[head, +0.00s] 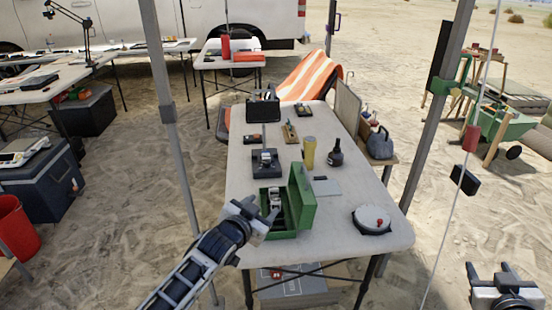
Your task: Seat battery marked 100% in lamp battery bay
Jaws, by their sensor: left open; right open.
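An open green metal box (306,204) stands at the near left of the white table (345,240). Small grey and white objects (274,197) lie in it; I cannot read any marking. A dark square unit (267,169) with a pale block on top sits just behind the box. I cannot tell which object is the lamp or its battery bay. My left gripper (264,212) is open at the near left edge of the box, partly covering it. My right gripper (492,272) is open and empty at the bottom right, off the table.
A yellow cylinder (309,152) and dark bottle (335,155) stand mid-table. A round pale-topped dish (372,217) is at the right. A black case (263,109) stands at the back. Grey poles (168,105) rise beside the table.

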